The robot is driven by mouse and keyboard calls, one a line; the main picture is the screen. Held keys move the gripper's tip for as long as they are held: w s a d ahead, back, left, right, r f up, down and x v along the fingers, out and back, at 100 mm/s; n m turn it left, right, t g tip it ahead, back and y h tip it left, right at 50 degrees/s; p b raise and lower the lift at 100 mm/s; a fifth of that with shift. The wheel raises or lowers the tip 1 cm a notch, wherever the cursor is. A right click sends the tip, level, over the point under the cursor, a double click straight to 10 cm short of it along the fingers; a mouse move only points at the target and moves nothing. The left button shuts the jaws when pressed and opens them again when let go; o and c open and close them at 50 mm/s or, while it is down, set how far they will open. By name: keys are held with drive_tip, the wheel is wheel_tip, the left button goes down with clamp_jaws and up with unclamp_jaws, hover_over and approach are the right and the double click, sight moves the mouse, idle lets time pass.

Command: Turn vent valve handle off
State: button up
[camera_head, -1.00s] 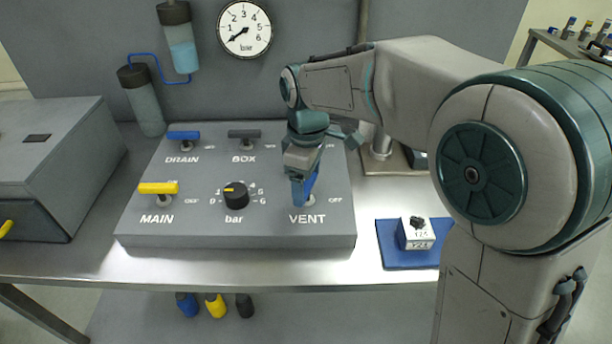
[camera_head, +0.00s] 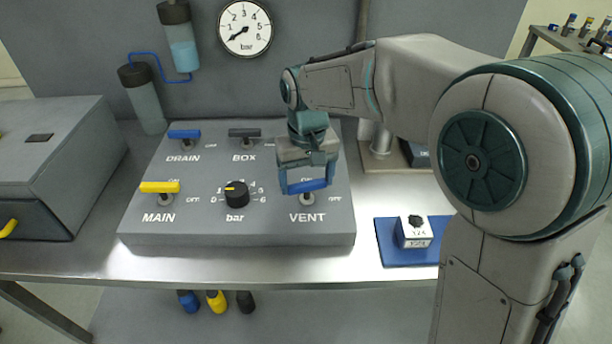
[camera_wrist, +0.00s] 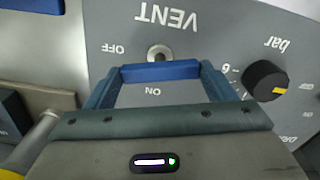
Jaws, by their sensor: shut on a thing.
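The blue vent valve handle (camera_head: 307,186) is on the grey panel, above the VENT label. Its bar runs left to right, with the stem at the front side. My gripper (camera_head: 306,183) is shut on it from above, with a finger at each end of the bar. In the wrist view the handle (camera_wrist: 160,71) spans between both fingers of my gripper (camera_wrist: 160,75). The ON mark shows on the gripper side of the bar and the OFF mark to the left of the stem.
The panel (camera_head: 180,238) also carries the yellow MAIN handle (camera_head: 160,187), blue DRAIN handle (camera_head: 184,134), grey BOX handle (camera_head: 245,132) and black bar knob (camera_head: 237,194). A blue mat (camera_head: 390,252) with a white block (camera_head: 413,233) lies to the right.

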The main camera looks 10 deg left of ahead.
sight(307, 184)
drive_tip(key=shift+m, duration=1.5)
drive_tip(key=o, duration=1)
wheel_tip(307, 184, up, 14)
drive_tip(key=shift+p, duration=0.3)
